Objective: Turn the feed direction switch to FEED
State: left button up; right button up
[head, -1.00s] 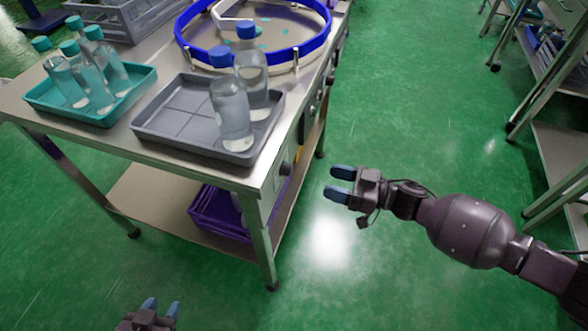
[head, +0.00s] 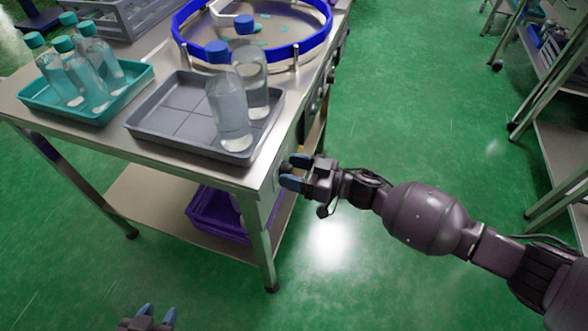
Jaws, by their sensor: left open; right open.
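Dark knobs are set along the right side panel of the metal table. The nearest knob (head: 283,170) is partly hidden by my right gripper, and another knob (head: 313,106) shows further back. I cannot read any labels, so I cannot tell which one is the feed direction switch or how it is set. My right gripper (head: 293,172) is open, with its blue fingertips at the nearest knob. I cannot tell whether they touch it. My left gripper (head: 157,314) is open and empty at the bottom edge, low in front of the table.
On the table (head: 230,176) stand a grey tray (head: 178,119) with two blue-capped bottles, a teal tray (head: 98,116) with several teal-capped bottles, and a blue-rimmed round turntable (head: 184,42). A purple crate (head: 217,214) sits on the lower shelf. Green floor is free to the right.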

jog(key=c, duration=0.9)
jog(key=shift+c, duration=0.2)
